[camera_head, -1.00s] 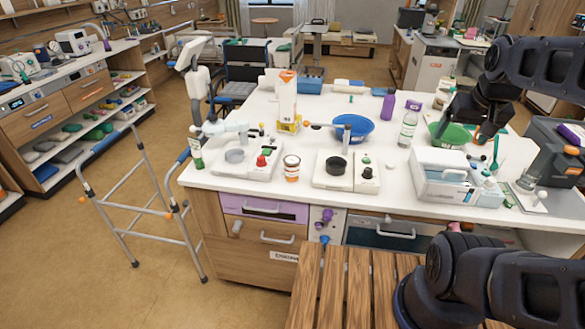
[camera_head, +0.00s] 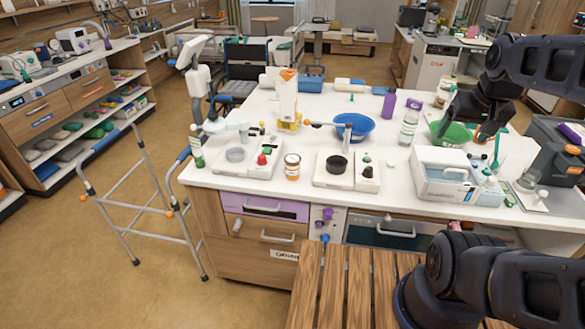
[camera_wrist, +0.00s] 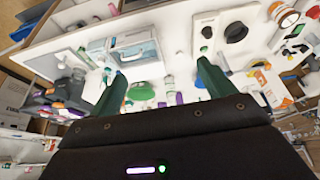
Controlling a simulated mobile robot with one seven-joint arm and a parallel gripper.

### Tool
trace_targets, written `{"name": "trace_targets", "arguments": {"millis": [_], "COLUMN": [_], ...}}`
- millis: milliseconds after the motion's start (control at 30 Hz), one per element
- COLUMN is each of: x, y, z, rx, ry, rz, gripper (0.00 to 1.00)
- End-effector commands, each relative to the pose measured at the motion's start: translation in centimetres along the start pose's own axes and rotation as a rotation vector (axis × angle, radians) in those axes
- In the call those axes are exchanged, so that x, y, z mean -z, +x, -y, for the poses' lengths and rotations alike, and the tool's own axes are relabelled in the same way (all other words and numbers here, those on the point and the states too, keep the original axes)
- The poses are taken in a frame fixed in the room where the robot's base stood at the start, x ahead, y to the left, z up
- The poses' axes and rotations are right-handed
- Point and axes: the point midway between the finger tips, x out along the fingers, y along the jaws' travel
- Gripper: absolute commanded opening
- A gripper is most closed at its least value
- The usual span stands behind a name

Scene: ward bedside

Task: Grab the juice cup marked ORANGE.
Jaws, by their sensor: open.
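A small cup with a white and orange band (camera_head: 292,167) stands upright near the table's front edge, between two white trays. Its lettering is too small to read, so I cannot tell whether it says ORANGE. A similar orange-banded cup shows in the wrist view (camera_wrist: 285,15), at the top right. My gripper (camera_wrist: 161,85) is open and empty, its two green fingers spread above the table. In the head view my gripper (camera_head: 471,138) hangs over the table's right part, well away from the cup.
A blue bowl (camera_head: 354,125), a clear bottle (camera_head: 409,122) and a white box (camera_head: 443,173) stand to the right. A carton (camera_head: 285,94) stands behind. A walking frame (camera_head: 150,206) is at the left.

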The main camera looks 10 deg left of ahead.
Motion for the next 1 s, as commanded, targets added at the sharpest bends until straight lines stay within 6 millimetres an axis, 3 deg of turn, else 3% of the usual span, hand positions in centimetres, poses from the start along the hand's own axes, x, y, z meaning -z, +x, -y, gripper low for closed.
{"name": "trace_targets", "arguments": {"millis": [167,467,700,1000], "x": [1.2,6.7,10.5,13.7], "y": [0.3,2.5,5.2,9.6], "z": [0.7,5.1,10.1,17.9], "rx": [0.01,0.047,0.067,0.078], "ry": [-0.007,-0.029,-0.048,-0.076], "rz": [0.016,0.086,0.146,0.221], "gripper": [0.82,0.82,0.82,0.82]}}
